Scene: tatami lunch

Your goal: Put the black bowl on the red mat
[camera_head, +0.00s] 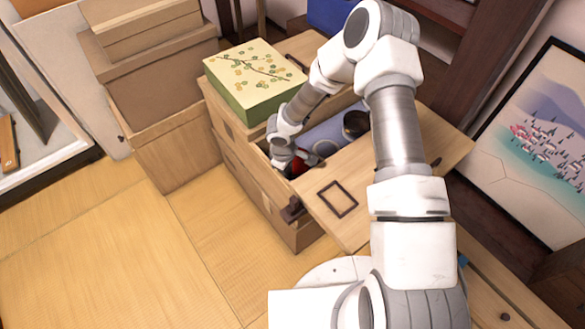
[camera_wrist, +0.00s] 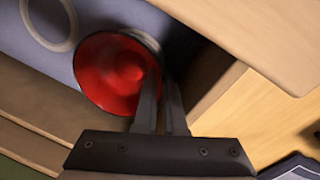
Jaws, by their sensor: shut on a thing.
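My gripper (camera_wrist: 160,88) reaches into the open drawer, with its narrow fingers shut on the edge of a red round bowl-like piece (camera_wrist: 115,72). In the head view, a patch of this red piece (camera_head: 298,166) shows beside my gripper (camera_head: 287,163), low at the near left end of the drawer. A round black bowl (camera_head: 356,124) stands further back in the drawer, apart from my gripper. I cannot tell whether the held piece is black outside. No red mat can be made out in either view.
The drawer has a blue-grey lining (camera_head: 322,136). A green and cream patterned box (camera_head: 255,80) stands on the cabinet at the drawer's left. A wooden top (camera_head: 365,180) with a dark rectangular outline (camera_head: 337,199) lies right of the drawer. Cardboard boxes (camera_head: 165,100) stand left. The tatami floor is clear.

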